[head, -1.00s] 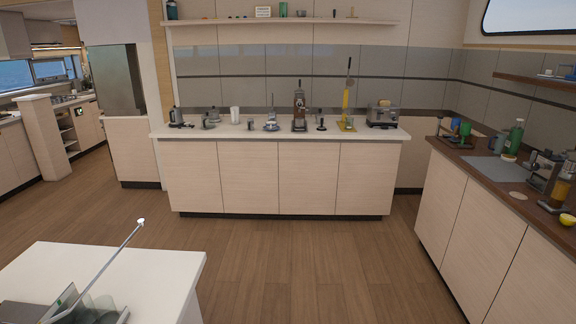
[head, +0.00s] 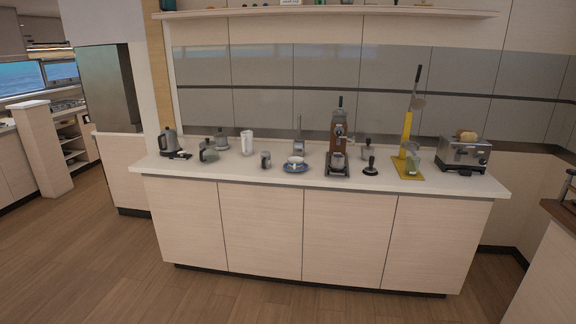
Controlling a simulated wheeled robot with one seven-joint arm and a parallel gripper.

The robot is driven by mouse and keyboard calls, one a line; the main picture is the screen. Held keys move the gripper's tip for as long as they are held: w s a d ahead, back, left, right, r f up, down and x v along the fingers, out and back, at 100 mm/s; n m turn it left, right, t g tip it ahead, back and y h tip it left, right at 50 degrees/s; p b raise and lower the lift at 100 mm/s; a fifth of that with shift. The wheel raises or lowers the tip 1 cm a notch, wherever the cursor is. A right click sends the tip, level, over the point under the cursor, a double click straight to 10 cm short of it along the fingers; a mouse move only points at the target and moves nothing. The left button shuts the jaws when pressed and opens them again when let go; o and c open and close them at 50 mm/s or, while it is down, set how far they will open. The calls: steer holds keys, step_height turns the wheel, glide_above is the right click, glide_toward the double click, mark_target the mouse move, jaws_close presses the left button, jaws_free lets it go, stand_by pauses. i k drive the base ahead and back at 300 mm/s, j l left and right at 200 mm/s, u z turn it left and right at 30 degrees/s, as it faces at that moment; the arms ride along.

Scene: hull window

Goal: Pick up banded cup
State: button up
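Small cups stand on the white counter (head: 190,174) in the head view. A small grey cup (head: 265,160) stands upright near the counter's front left of centre. To its right, a white cup (head: 296,161) sits on a blue saucer (head: 287,170). Bands are too small to make out, so I cannot tell which is the banded cup. My gripper is not in view.
On the counter stand a kettle (head: 169,141), glass pots (head: 208,151), a white pitcher (head: 247,143), a brown coffee machine (head: 340,137), a tamper (head: 370,167), a yellow stand (head: 409,137) and a toaster (head: 463,154). The wooden floor (head: 240,296) before it is clear.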

mark_target(294, 163)
steer(key=i+j+u, duration=0.35)
steer(key=i, duration=0.35)
steer(key=i+l+u, duration=0.1)
steer(key=i+u, duration=0.3)
steer(key=i, duration=0.3)
steer(key=i+l+u, duration=0.2)
steer(key=i+u, duration=0.15)
steer(key=i, duration=0.4)
steer(key=i+z, duration=0.25)
steer(key=i, duration=0.15)
steer(key=i+j+z, duration=0.2)
steer(key=i, duration=0.2)
steer(key=i+j+z, duration=0.1)
steer(key=i+z, duration=0.15)
steer(key=i, duration=0.15)
steer(key=i+z, duration=0.35)
steer(key=i+j+z, duration=0.35)
steer(key=l, duration=0.1)
